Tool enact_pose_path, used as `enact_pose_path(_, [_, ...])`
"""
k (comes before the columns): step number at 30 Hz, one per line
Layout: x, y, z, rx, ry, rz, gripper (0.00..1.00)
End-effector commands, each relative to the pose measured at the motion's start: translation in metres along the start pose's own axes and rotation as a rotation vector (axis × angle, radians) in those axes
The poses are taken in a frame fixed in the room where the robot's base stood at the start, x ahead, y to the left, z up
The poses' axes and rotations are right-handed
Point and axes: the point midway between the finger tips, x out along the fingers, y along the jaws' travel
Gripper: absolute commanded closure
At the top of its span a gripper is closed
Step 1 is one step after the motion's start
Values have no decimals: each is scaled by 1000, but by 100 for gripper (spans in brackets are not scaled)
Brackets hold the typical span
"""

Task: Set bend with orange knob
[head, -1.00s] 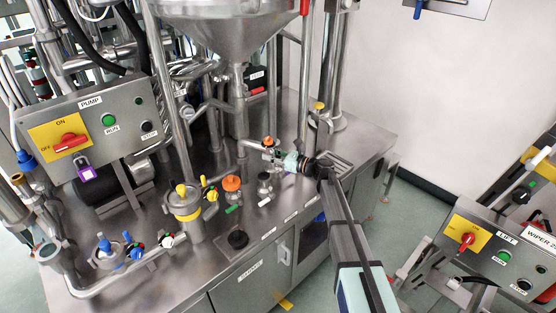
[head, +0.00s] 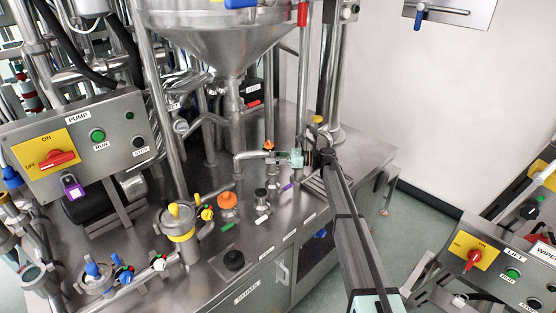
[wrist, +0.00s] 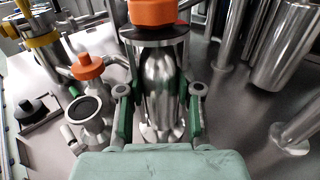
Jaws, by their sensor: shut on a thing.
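The bend (head: 246,155) is a silver pipe by the funnel's outlet, with an orange knob (head: 268,146) at its right end. My gripper (head: 283,157) reaches it from the right, its pale green body beside the knob. In the wrist view my gripper (wrist: 158,100) has its green-padded fingers on both sides of the bend's silver body (wrist: 160,85) and is shut on it. The orange knob (wrist: 152,12) is above the fingers, cut off by the top edge. The finger contact is partly hidden in the head view.
Another orange knob (head: 228,200) and a black knob (head: 260,194) stand in front of the bend. A yellow-banded pot (head: 181,233) is left of them. The funnel (head: 225,40) hangs above. Steel columns (head: 334,75) rise behind my gripper. The steel table's (head: 365,150) right end is bare.

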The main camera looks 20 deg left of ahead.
Motion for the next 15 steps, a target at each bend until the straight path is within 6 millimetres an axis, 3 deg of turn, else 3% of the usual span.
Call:
enact_pose_path(12, [1,-7,5,1,-8,-12,100])
enact_pose_path(13, [1,-7,6,1,-8,-12,59])
enact_pose_path(15, [1,-6,6,1,-8,-10,40])
